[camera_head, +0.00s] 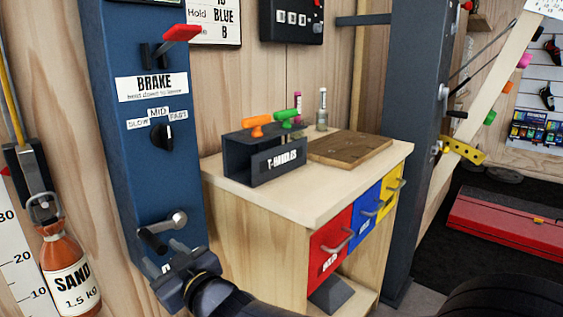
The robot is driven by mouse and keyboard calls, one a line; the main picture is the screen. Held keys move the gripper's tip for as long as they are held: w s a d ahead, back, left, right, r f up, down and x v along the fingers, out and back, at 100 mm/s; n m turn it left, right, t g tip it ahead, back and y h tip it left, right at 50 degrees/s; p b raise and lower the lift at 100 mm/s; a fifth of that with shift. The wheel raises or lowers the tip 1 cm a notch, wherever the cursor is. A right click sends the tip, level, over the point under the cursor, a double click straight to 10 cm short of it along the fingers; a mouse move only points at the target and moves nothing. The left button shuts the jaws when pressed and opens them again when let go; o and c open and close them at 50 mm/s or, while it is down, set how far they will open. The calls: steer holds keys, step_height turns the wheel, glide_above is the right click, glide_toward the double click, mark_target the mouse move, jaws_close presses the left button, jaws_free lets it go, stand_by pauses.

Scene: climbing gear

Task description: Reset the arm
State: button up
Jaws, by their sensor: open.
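My gripper (168,262) is at the lower middle-left, in front of the base of a blue column (115,95). Its jaws are open, and I see nothing held between them. A crank handle (160,234) with a grey knob is on the column just above my gripper; I cannot tell whether they touch. The dark arm behind my gripper runs off the bottom edge. A label low on the column is partly hidden by the gripper.
The column bears a red-tipped brake lever (180,34) and a speed knob (162,136). A sand bottle (69,270) hangs at left. To the right, a wooden cabinet (245,240) with coloured drawers carries a T-handle holder (262,165) and a brown board (350,147).

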steer(key=p+v, duration=0.1)
steer(key=v, duration=0.5)
steer(key=shift+w+a+m+p, duration=0.45)
steer(key=shift+m+p, duration=0.55)
steer(key=shift+m, duration=2.5)
steer(key=shift+w+a+m+p, duration=0.45)
steer(key=shift+m+p, duration=0.6)
steer(key=shift+m, duration=2.45)
steer(key=shift+w+a+m+p, duration=0.45)
steer(key=shift+m+p, duration=0.55)
steer(key=shift+m, duration=2.5)
